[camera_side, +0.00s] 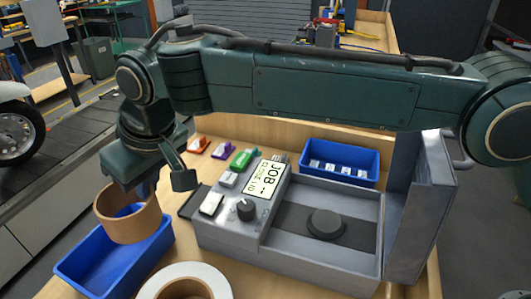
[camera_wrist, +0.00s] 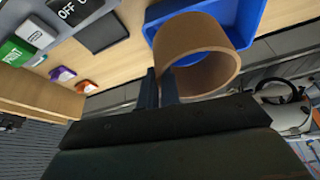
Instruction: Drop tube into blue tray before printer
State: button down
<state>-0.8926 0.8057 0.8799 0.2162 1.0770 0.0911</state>
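The brown cardboard tube (camera_side: 127,229) is a short, wide ring held upright over the near blue tray (camera_side: 72,266), at the left of the printer. My gripper (camera_side: 147,188) is shut on the tube's wall; the wrist view shows the two dark fingers (camera_wrist: 160,88) pinching the rim of the tube (camera_wrist: 190,35). The tray also shows behind the tube in the wrist view (camera_wrist: 252,12). The grey printer (camera_side: 290,262) has a display reading JOB and a dark knob. The tube hides part of the tray's inside.
A second blue tray (camera_side: 367,178) with several small white pieces stands behind the printer. A white roll with a brown core (camera_side: 215,279) lies at the front edge. A slat conveyor (camera_side: 75,150) runs at the left.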

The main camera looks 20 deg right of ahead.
jog(key=shift+f, duration=1.6)
jog(key=c, duration=1.6)
grip_release()
jog(key=shift+f, duration=0.1)
jog(key=v, duration=1.2)
